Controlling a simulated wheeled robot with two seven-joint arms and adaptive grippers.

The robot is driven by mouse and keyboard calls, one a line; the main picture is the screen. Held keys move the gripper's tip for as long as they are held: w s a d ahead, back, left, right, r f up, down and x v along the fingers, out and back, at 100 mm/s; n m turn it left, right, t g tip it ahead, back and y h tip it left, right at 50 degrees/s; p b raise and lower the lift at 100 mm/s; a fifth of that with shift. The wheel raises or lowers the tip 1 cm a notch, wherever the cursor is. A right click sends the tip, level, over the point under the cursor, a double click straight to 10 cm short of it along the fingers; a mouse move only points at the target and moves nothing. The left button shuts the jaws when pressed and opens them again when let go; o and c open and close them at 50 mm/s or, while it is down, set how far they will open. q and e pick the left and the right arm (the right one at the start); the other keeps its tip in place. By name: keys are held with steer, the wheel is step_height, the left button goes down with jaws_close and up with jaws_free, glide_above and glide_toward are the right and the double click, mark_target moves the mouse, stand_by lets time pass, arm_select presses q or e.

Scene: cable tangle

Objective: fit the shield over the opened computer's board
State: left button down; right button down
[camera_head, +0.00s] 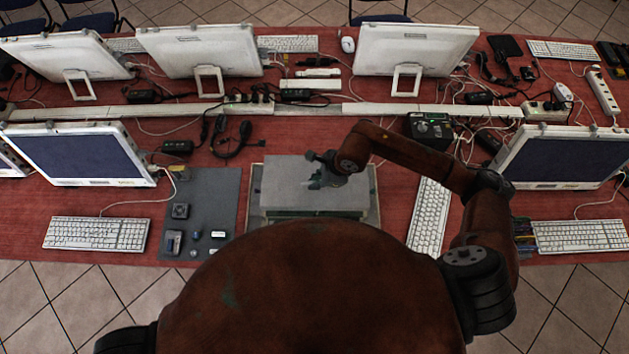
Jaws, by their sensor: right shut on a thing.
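The shield (283,178), a flat grey plate, is over the opened computer (373,196) at the middle of the table. It covers most of the computer, so the board is hidden. The computer's pale rim shows around the plate, mostly at the right and front. My right gripper (315,183) is over the middle of the shield and shut on it. I cannot tell whether the shield rests on the computer or is held slightly above it. My left gripper is not in view.
A dark grey mat (208,205) with several small parts lies left of the computer. A white keyboard (429,215) stands close at the right. A pale cable rail (290,108) with cables runs behind. Monitors (85,153) stand at the left, right and back. My own body hides the front middle.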

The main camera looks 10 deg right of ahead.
steer(key=shift+f+b, duration=1.55)
steer(key=shift+f, duration=1.45)
steer(key=shift+f+b, duration=0.5)
steer(key=shift+f, duration=0.05)
steer(key=shift+w+f, duration=0.15)
steer(key=shift+w, duration=0.1)
steer(key=shift+s+d+f+b, duration=0.15)
steer(key=shift+f+b, duration=0.2)
steer(key=shift+b, duration=0.1)
steer(key=shift+s+d+f+b, duration=0.1)
steer(key=shift+f+b, duration=0.25)
steer(key=shift+b, duration=0.05)
steer(key=c, duration=2)
jaws_free()
steer(key=shift+w+a, duration=0.1)
steer(key=shift+w, duration=0.2)
steer(key=shift+r, duration=0.15)
